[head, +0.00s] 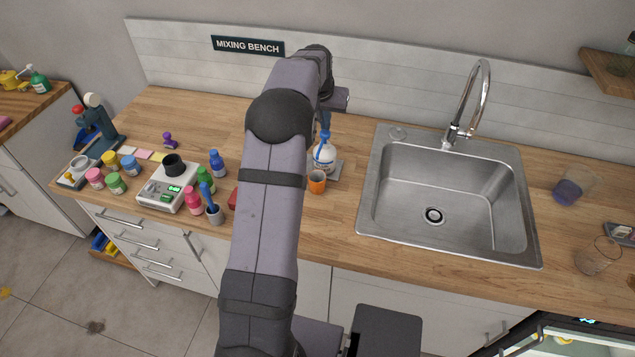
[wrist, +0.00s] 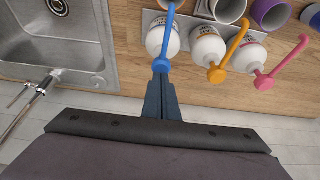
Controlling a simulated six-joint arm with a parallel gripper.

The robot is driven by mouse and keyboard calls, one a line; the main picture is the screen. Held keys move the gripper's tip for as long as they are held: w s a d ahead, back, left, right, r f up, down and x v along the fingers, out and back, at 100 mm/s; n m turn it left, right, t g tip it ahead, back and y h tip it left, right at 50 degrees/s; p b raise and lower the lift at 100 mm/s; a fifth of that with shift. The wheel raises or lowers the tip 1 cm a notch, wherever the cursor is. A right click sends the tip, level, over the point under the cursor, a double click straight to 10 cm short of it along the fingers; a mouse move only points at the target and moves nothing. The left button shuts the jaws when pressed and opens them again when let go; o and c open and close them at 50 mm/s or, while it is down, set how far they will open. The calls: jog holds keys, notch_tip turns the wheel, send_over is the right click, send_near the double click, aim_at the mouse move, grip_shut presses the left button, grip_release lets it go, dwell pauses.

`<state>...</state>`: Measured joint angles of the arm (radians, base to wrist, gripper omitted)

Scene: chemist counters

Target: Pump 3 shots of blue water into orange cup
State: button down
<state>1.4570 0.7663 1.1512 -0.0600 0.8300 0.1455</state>
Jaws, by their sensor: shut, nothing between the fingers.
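A white bottle with a blue pump (head: 325,155) stands on a grey tray near the back of the bench, partly hidden by my arm. The orange cup (head: 317,181) stands upright just in front of it; its inside is too small to read. In the wrist view the blue pump head (wrist: 161,65) is right at the tips of my gripper (wrist: 161,75). The gripper is shut and empty, its fingers pointing down over the blue pump. I cannot tell whether they touch. In the head view my arm largely hides the gripper.
White bottles with an orange pump (wrist: 218,72) and a pink pump (wrist: 264,78) stand close beside the blue one. Several cups line the wrist view's top edge. A steel sink (head: 500,246) with a tall faucet (head: 480,95) lies right. A scale (head: 165,190) and small bottles stand left.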

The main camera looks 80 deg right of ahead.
jog(key=shift+f, duration=0.2)
dwell(0.4)
jog(key=shift+a+f+b, duration=0.1)
jog(key=shift+f+b, duration=0.6)
jog(key=shift+f, duration=0.3)
jog(key=shift+r, duration=0.1)
jog(key=shift+r+p, duration=0.95)
jog(key=shift+r, duration=0.3)
notch_tip(320, 180, up, 6)
jog(key=p, duration=0.5)
